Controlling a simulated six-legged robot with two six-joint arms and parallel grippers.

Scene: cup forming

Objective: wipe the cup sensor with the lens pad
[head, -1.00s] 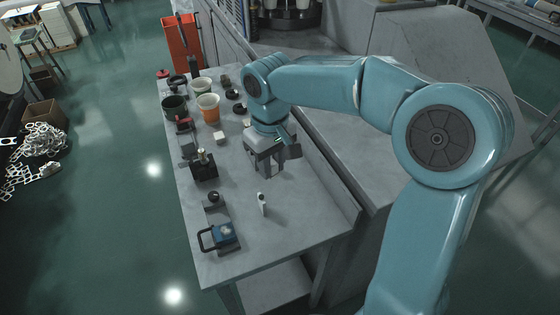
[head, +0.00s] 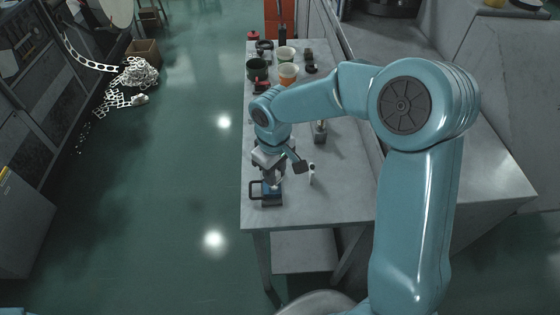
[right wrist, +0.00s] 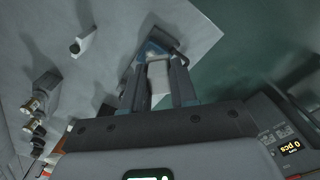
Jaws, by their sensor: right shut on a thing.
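My right gripper (head: 271,184) points down over the near end of the grey table. It is shut on a small white block, which looks like the lens pad (right wrist: 158,77), between its fingers in the right wrist view. Just beyond the pad is a blue-topped device (right wrist: 148,49) with a dark handle. In the head view this device (head: 266,199) sits under the gripper, partly covered by it. I cannot tell whether pad and device touch. No label shows which object is the cup sensor. My left gripper is not in view.
A small white bottle (head: 312,176) stands close right of the gripper. A small post on a block (head: 320,132) stands farther back. The table's near right part is clear.

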